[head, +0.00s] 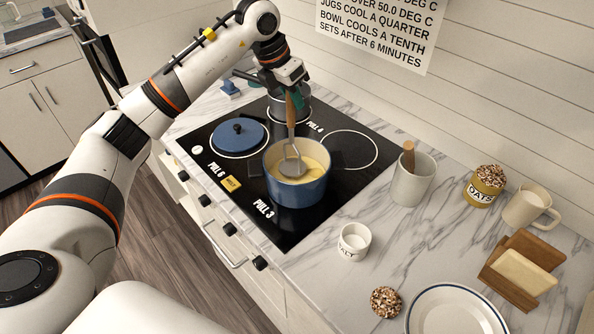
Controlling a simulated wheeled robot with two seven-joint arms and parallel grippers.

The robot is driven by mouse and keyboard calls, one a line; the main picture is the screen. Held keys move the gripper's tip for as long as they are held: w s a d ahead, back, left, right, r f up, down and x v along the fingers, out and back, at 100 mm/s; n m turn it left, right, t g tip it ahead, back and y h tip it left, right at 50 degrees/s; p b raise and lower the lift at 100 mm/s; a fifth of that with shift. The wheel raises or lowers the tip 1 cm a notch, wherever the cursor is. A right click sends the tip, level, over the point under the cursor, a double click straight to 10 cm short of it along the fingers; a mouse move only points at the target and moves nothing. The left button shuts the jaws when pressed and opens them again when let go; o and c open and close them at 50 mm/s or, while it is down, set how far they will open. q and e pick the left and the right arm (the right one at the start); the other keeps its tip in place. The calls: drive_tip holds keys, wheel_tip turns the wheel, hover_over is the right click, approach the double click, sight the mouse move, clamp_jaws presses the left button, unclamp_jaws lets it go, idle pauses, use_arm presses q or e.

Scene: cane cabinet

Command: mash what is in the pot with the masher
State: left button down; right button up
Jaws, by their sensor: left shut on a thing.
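A blue pot (297,187) stands on the front right part of the black cooktop. It holds a smooth pale yellow mass (316,161). The masher (291,140) has a wooden handle and a grey metal head. Its head is inside the pot, at the yellow mass. My left gripper (291,95) is above the pot, shut on the masher's handle, and holds it roughly upright. How deep the head sits in the mass is hard to tell. My right gripper does not show.
A blue lid (238,135) lies on the cooktop at left, and a metal pot (290,104) stands behind my left gripper. To the right are a utensil crock (412,178), a salt cup (354,241), an oats jar (485,186), a mug (531,205) and a plate (455,312).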

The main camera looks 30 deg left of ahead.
sight(292, 114)
use_arm(q)
drive_tip(key=shift+a+r, duration=0.2)
drive_tip(key=shift+r, duration=0.1)
drive_tip(key=shift+f, duration=0.15)
drive_tip(key=shift+f+b, duration=1.8)
drive_tip(key=shift+f, duration=0.7)
wheel_tip(292, 114, up, 5)
drive_tip(key=s+d+p, duration=0.2)
drive_tip(key=p, duration=0.1)
drive_tip(key=shift+d, duration=0.4)
